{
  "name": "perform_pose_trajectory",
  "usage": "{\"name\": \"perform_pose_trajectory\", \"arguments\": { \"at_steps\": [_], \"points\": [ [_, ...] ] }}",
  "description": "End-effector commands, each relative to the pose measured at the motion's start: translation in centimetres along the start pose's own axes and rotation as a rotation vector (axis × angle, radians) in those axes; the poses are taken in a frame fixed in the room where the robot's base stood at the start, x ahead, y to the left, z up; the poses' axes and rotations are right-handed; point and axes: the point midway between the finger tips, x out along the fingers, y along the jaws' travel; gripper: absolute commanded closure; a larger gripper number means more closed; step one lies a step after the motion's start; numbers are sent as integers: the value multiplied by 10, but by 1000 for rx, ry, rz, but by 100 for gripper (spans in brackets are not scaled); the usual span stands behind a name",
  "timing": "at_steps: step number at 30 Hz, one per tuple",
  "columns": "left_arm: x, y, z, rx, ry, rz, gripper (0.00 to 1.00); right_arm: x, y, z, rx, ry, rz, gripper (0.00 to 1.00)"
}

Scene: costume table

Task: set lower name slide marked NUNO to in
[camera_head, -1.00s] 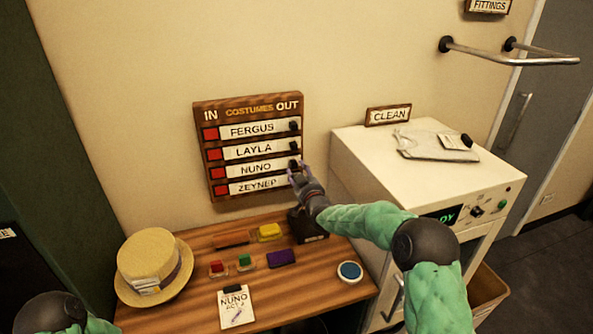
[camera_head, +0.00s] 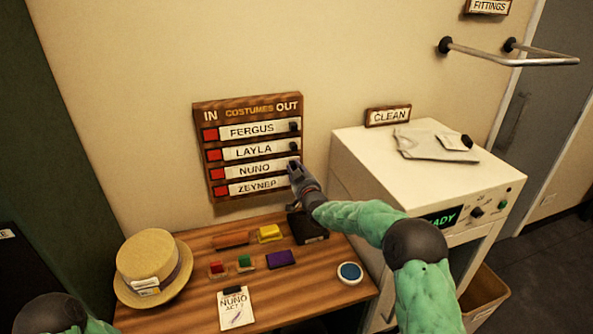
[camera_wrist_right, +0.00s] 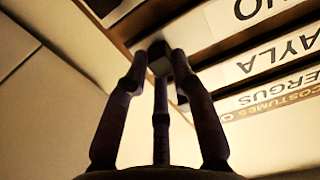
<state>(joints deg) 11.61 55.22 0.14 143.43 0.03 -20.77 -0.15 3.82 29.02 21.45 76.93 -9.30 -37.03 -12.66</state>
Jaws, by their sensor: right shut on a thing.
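The costumes board (camera_head: 249,201) hangs on the wall, with IN at its left and OUT at its right. The NUNO slide (camera_head: 256,170) lies between the LAYLA and ZEYNEP slides. A red patch (camera_head: 215,173) shows at its left end, and its label sits toward OUT. My right gripper (camera_head: 295,168) is at the right end of the NUNO row, shut on the dark knob there. The right wrist view shows the knob (camera_wrist_right: 158,54) between the fingers, beside the NUNO lettering (camera_wrist_right: 250,10). My left gripper is out of view.
Other slides, FERGUS (camera_head: 252,131), LAYLA (camera_head: 254,152) and ZEYNEP (camera_head: 257,186), lie close above and below. A wooden table (camera_head: 195,290) below holds a straw hat (camera_head: 148,254), coloured blocks and a NUNO card (camera_head: 235,309). A white machine (camera_head: 370,150) stands right.

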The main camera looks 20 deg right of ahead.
Motion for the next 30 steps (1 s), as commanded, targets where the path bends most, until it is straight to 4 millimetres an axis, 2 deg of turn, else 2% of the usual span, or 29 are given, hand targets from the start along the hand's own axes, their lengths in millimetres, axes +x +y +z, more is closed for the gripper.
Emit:
{"name": "perform_pose_trajectory", "arguments": {
  "at_steps": [6,9,19,20,21,22,30],
  "points": [
    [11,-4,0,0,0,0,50,0,-40,-1,1,5,-5,100],
    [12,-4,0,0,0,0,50,1,-53,-2,1,6,-2,100],
    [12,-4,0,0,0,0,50,0,-59,-3,0,5,-5,100],
    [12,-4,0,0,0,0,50,0,-59,-3,0,5,-5,72],
    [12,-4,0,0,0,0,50,0,-60,-3,-1,5,-6,61],
    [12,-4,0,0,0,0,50,0,-60,-3,-1,5,-6,55],
    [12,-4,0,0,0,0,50,0,-60,2,-1,-4,-8,55]
  ]
}}
